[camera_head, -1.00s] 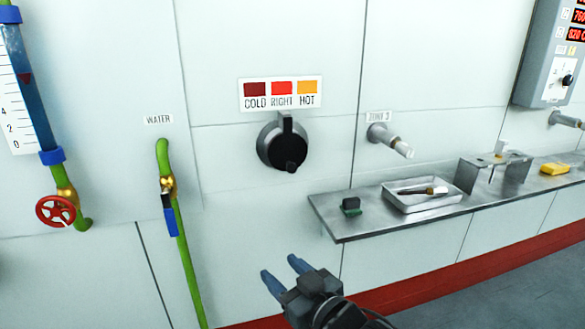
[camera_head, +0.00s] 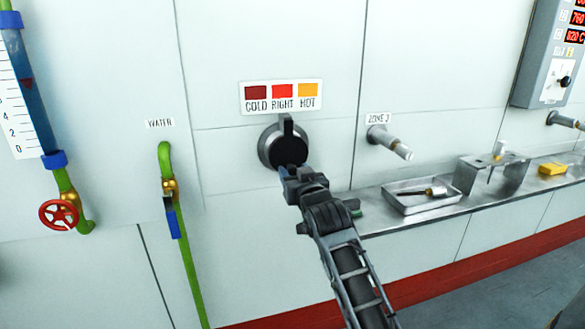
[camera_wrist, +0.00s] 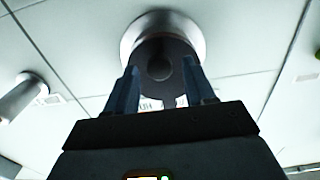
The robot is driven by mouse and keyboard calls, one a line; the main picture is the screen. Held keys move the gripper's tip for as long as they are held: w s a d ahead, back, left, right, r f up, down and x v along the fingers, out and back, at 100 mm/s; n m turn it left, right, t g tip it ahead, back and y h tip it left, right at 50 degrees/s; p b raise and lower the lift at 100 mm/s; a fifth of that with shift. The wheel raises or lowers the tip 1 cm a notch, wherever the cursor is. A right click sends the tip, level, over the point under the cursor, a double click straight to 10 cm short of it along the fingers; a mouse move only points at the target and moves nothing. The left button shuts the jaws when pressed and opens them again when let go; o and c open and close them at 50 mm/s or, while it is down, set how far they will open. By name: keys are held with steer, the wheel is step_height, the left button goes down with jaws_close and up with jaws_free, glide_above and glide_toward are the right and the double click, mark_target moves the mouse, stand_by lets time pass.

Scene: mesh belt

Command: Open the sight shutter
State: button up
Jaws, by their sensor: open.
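The sight shutter is a round black disc (camera_head: 287,147) in a grey metal ring on the white wall, below the COLD / RIGHT / HOT colour label (camera_head: 281,96). It covers the opening, and its pivot tab is at the top. My gripper (camera_head: 287,171) is at the lower edge of the disc and hides the knob there in the head view. In the wrist view the dark disc (camera_wrist: 180,48) and its round knob (camera_wrist: 159,67) show ahead. My open fingers (camera_wrist: 162,90) stand left and right of the knob; I cannot tell whether they touch it.
A pipe stub (camera_head: 390,142) under the ZONE 3 label sticks out to the right. A metal shelf (camera_head: 400,222) with a tray (camera_head: 419,205) runs along the wall at lower right. A green water pipe (camera_head: 178,240) stands at left. The wall between is clear.

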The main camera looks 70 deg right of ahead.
steer(key=shift+x, duration=1.15)
jaws_close()
